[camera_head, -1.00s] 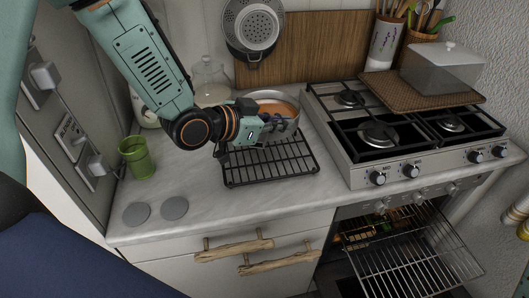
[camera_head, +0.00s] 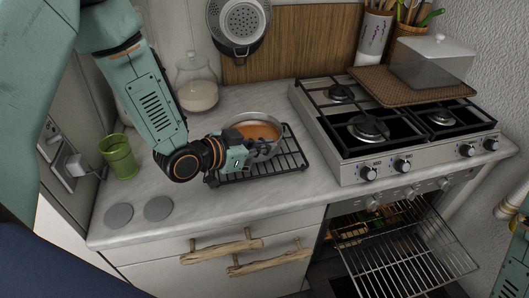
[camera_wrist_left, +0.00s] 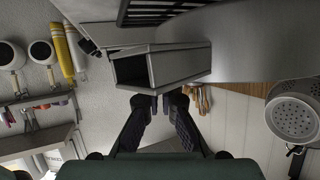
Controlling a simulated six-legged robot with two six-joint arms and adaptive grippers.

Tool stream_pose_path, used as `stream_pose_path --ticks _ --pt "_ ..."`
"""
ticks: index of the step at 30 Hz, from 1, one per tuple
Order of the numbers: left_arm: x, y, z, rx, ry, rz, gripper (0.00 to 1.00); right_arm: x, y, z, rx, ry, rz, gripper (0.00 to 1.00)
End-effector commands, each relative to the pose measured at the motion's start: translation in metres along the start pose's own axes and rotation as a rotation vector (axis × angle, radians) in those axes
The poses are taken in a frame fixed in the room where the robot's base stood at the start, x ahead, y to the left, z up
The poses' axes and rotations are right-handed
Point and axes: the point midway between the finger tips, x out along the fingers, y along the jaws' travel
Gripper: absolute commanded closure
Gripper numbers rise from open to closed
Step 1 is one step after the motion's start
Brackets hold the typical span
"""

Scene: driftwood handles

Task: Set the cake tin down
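The cake tin (camera_head: 258,134) is a round metal tin with an orange-brown filling, seen in the head view. It sits level over the black wire rack (camera_head: 293,155) on the counter. I cannot tell whether its base touches the rack. My left gripper (camera_head: 246,149) comes in from the left and is shut on the tin's near left side, with part of the wall hidden behind it. In the left wrist view my gripper's two dark fingers (camera_wrist_left: 158,101) show close together at the tips, and I cannot make out the tin clearly there. My right gripper is out of view.
The gas stove (camera_head: 345,155) stands just right of the rack. A glass jar (camera_head: 198,85) stands behind, and a green cup (camera_head: 119,157) is at the left. The oven (camera_head: 400,255) is open with its wire shelf out. The front left counter is mostly clear.

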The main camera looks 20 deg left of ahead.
Motion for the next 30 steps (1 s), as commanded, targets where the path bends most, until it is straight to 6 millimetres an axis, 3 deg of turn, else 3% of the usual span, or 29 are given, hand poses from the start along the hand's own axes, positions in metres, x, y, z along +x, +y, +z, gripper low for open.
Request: stream_pose_path --ticks 4,12,21,30 --pt "0.008 0.001 0.015 0.004 0.004 -0.001 1.00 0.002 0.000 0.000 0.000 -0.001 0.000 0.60" --pt "0.009 0.001 0.017 0.003 0.006 -0.003 1.00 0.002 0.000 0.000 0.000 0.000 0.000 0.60" --pt "0.010 0.002 0.018 0.000 0.000 -0.001 0.73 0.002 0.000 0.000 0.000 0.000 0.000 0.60" --pt "0.009 0.002 0.018 0.000 0.000 -0.001 0.72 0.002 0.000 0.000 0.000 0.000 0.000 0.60"
